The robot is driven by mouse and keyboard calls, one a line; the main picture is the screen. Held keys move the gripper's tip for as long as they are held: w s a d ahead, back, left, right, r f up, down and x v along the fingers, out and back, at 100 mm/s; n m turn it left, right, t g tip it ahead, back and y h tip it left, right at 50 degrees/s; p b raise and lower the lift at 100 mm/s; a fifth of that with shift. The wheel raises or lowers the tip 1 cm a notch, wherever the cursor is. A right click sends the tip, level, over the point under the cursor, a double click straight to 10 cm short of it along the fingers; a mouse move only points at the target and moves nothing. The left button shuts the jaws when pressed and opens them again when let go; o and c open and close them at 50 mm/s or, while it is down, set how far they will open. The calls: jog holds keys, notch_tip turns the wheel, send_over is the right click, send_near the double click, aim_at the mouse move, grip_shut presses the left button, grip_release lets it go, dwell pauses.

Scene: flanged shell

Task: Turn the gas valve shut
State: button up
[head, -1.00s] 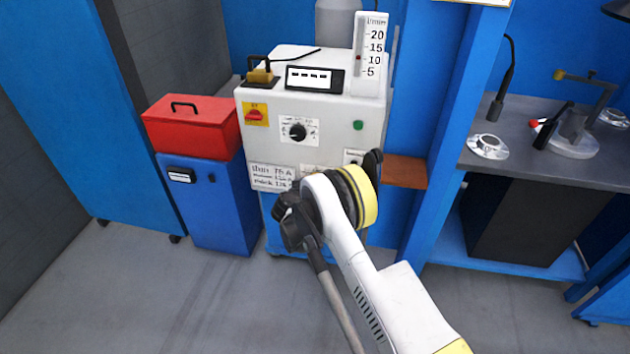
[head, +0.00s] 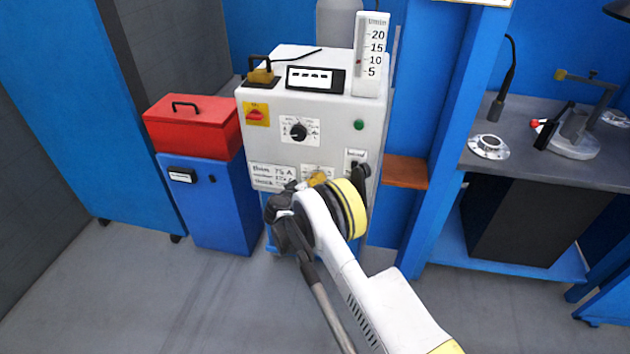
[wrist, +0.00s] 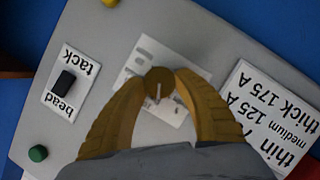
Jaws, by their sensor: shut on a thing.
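In the wrist view, a round brownish-yellow knob (wrist: 158,76) with a pale pointer line, apparently the gas valve, sits on a white label plate. My gripper (wrist: 160,88) is shut on it, one yellow finger on each side. In the head view, a yellow patch (head: 318,178) shows at that plate low on the machine's front, just above my wrist; I cannot tell knob from fingertip there. The flow gauge (head: 370,55) on top of the machine has a red mark a little below 10.
The grey-white machine (head: 335,115) carries a black dial (head: 298,131), a red switch (head: 256,114) and a green button (head: 359,125). The bead/tack switch (wrist: 65,82) is near my fingers. A red toolbox (head: 192,127) stands left; a workbench (head: 530,160) stands right.

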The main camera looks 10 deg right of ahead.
jog(key=o, duration=1.2)
jog(key=v, duration=1.2)
